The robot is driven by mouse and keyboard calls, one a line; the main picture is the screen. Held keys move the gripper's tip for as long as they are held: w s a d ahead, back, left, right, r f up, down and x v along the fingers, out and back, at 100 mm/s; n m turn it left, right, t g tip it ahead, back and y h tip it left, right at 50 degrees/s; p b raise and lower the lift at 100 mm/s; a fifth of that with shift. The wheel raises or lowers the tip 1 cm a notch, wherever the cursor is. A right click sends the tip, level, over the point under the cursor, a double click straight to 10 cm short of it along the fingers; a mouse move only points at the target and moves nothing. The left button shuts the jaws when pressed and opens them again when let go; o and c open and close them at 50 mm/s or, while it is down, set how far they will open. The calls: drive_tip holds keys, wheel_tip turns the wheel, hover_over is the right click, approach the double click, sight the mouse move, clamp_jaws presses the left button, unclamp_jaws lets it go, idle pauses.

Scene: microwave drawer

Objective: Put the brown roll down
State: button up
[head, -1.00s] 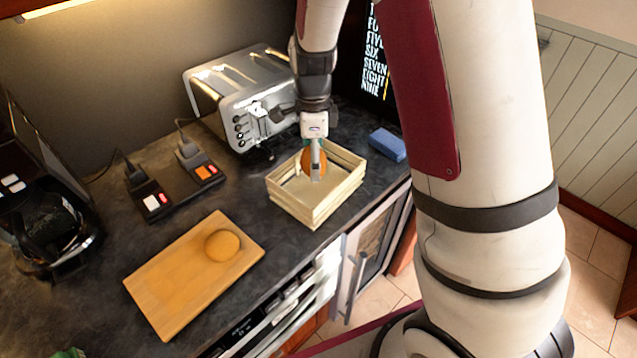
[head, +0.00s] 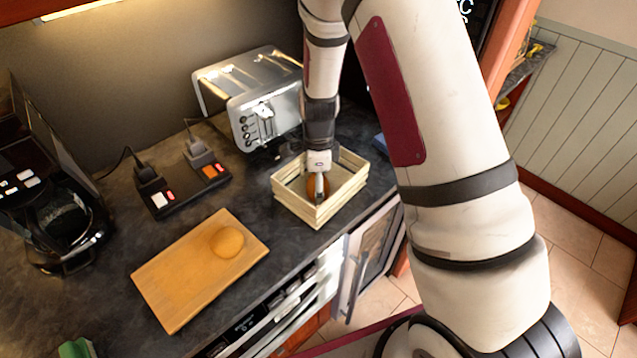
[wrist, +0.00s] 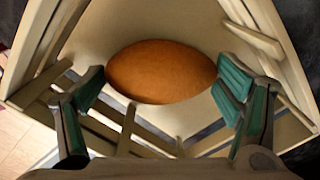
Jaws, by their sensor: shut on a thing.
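The brown roll (wrist: 162,72) is an oval bun between the two green-padded fingers of my gripper (wrist: 160,95) in the wrist view. My gripper (head: 319,190) is shut on it. In the head view the roll (head: 312,187) is partly hidden behind the fingers, down inside a pale wooden slatted crate (head: 321,218). From these views I cannot tell whether the roll touches the crate floor.
A wooden board (head: 180,285) with a round tan roll (head: 227,241) lies to the left of the crate. A silver toaster (head: 262,90) stands behind the crate. A black switch box (head: 190,188) and a coffee maker (head: 50,190) stand further left. A blue block (head: 380,142) is behind my arm.

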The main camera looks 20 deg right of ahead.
drive_tip(key=shift+f, duration=0.15)
drive_tip(key=o, duration=1)
drive_tip(key=shift+o, duration=0.2)
drive_tip(key=s+r+n+t+y+b, duration=0.1)
drive_tip(key=s+r+n, duration=0.35)
drive_tip(key=r, duration=0.85)
drive_tip(key=s+r+n+t, duration=0.1)
drive_tip(key=s+r+n, duration=0.35)
drive_tip(key=r, duration=0.85)
drive_tip(key=s+r+n+t+h, duration=0.1)
drive_tip(key=s+r+n+t, duration=0.2)
drive_tip(key=s+r+n, duration=0.4)
drive_tip(key=s+n, duration=0.5)
drive_tip(key=s, duration=0.1)
drive_tip(key=shift+s+n+t, duration=0.2)
drive_tip(key=shift+n+t, duration=0.1)
drive_tip(key=shift+a, duration=0.1)
